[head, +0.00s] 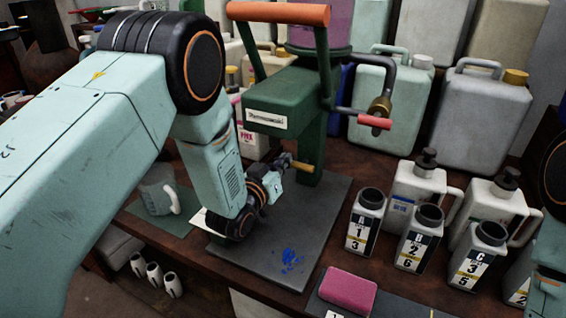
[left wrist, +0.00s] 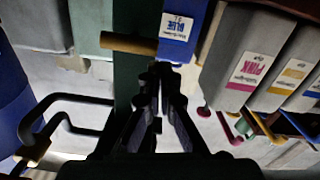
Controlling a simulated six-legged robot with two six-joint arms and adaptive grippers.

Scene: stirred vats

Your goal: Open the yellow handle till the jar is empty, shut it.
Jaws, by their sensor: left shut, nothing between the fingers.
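The yellow handle (head: 301,166) sticks out from the green stand (head: 290,100) above the dark base plate; it also shows in the left wrist view (left wrist: 128,44) as a horizontal bar. My left gripper (head: 279,184) is shut and empty, close to the handle's left end and slightly below it. In the left wrist view its fingertips (left wrist: 160,72) lie just below the bar's right end; I cannot tell if they touch. The purple-pink jar (head: 320,24) sits atop the stand, its top cut off by the frame. Its fill level cannot be told. My right gripper is out of view.
A clear jug (head: 159,190) stands on a mat at left. Blue stain (head: 289,260) marks the base plate (head: 335,200). A red-gripped lever (head: 375,122) juts out from the stand.

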